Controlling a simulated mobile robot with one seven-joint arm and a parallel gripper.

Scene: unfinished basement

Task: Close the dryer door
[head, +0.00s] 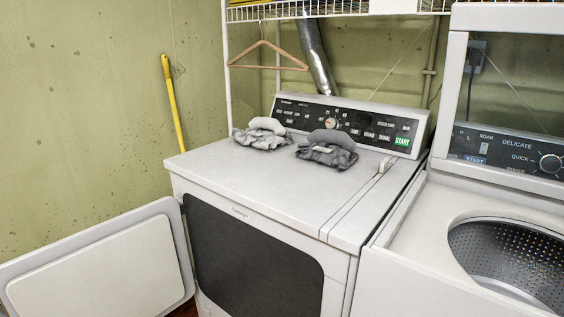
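The dryer (230,172) is a white front-loading machine with a black control panel (345,125) at its back. Its door (105,268) stands wide open, swung out to the left of the dryer front. The door shows its pale inner panel, and its lower edge is cut off by the frame. The dark front opening (255,265) is uncovered. My gripper is not in this view.
Two grey folded cloth items (327,149) (262,132) lie on the dryer top. A washer (400,250) with its lid raised stands close on the right. A yellow pole (173,103) leans on the green wall behind. A hanger (268,56) hangs from the wire shelf.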

